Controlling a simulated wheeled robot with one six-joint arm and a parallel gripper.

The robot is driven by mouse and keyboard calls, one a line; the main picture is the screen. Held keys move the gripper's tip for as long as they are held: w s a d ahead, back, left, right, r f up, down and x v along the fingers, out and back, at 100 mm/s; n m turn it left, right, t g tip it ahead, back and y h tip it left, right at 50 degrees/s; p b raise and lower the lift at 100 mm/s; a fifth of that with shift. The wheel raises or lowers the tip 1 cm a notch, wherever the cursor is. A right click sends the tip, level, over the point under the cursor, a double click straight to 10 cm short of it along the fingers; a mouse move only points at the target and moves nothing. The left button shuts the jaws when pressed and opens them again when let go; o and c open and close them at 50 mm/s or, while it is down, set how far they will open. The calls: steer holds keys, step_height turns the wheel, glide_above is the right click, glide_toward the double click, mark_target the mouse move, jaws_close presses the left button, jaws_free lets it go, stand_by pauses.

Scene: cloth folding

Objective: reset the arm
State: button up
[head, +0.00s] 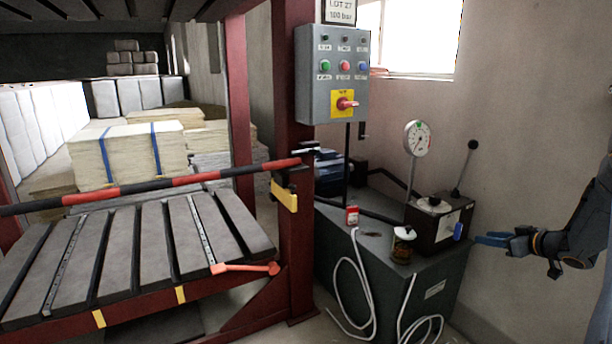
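My arm comes in from the right edge, and my gripper (482,239) points left with blue fingers. It is in the air in front of the wall, to the right of the dark box with a lever. The fingers are small and seen from the side, so the gap between them is not clear. I see nothing hanging from the gripper. No loose cloth is clear in this view.
A grey cabinet (440,290) bears a dark box (440,222), a round gauge (417,138), a jar (403,245) and a red container (352,216). A control panel (331,75) hangs on a red post (292,230). A slatted press bed (130,250) and strapped bales (128,158) are at left.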

steer(key=s+a+r+m+g+h+p, duration=0.4)
steer(key=a+r, duration=0.6)
steer(key=a, duration=0.5)
steer(key=s+a+r+g+p, duration=0.1)
steer(key=s+a+g, duration=0.1)
steer(key=s+a, duration=0.6)
steer(key=s+a+r+g+p, duration=0.1)
steer(key=s+a+g, duration=0.2)
steer(key=s+a, duration=0.4)
steer(key=s+a+r+g+p, duration=0.1)
steer(key=s+a, duration=0.7)
steer(key=s, duration=1.3)
steer(key=shift+s+a+g+p, duration=0.35)
steer(key=shift+g+p, duration=0.2)
steer(key=shift+g, duration=0.65)
steer(key=shift+c, duration=0.2)
